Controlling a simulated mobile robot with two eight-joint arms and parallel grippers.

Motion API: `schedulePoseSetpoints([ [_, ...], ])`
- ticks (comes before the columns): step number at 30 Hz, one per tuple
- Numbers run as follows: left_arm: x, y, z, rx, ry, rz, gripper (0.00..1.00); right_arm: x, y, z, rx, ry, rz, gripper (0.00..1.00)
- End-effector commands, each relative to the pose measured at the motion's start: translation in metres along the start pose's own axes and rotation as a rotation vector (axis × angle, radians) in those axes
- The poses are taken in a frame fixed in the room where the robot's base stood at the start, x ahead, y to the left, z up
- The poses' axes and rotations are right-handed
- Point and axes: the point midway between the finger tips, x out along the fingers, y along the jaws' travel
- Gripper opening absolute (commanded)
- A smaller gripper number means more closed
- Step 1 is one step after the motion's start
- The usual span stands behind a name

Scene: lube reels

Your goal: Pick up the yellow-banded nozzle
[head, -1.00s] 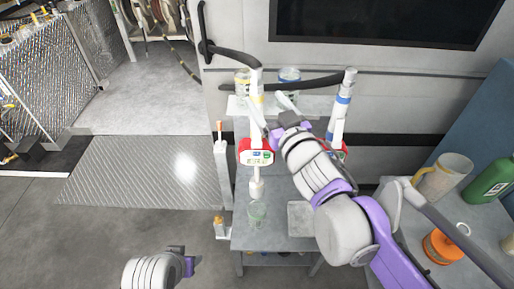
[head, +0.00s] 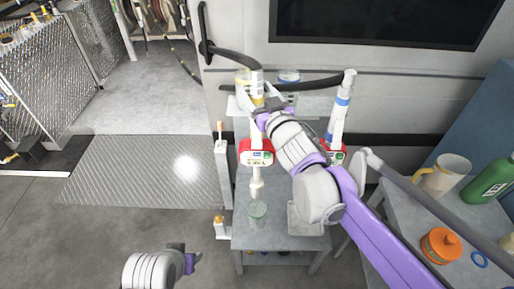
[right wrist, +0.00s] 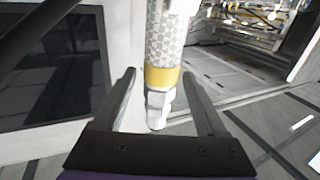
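The yellow-banded nozzle (head: 257,82) hangs upright at the left of the small stand in the head view, its hose running up left. A red meter (head: 257,152) is on its lower part. In the right wrist view its yellow band (right wrist: 161,78) lies between my fingers. My right gripper (right wrist: 163,98) is open around the nozzle, with a gap on each side. In the head view my right gripper (head: 257,104) covers part of the nozzle. My left gripper (head: 190,262) is low, away from the nozzle; its opening is unclear.
A blue-banded nozzle (head: 341,105) with its own red meter stands to the right. A grey cart (head: 280,243) carries a clear cup (head: 257,214). A right-hand table holds a jug (head: 446,174), a green bottle (head: 489,181) and an orange container (head: 441,246).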

Motion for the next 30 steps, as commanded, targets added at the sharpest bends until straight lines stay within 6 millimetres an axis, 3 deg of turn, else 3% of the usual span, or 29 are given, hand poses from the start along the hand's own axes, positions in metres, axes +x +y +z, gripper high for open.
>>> schedulePoseSetpoints([
  [1, 0.0000, 0.0000, 0.0000, 0.000, 0.000, 0.000, 0.50, -0.0001, 0.0001, -0.0001, 0.000, 0.000, 0.000, 0.63],
  [12, 0.0000, 0.0000, 0.0000, 0.000, 0.000, 0.000, 0.50, -0.0003, 0.0002, -0.0002, 0.000, 0.000, 0.000, 0.00],
  [30, 0.0000, 0.0000, -0.0001, 0.000, 0.000, 0.000, 0.50, -0.0003, 0.0002, -0.0004, 0.000, 0.000, 0.000, 0.00],
])
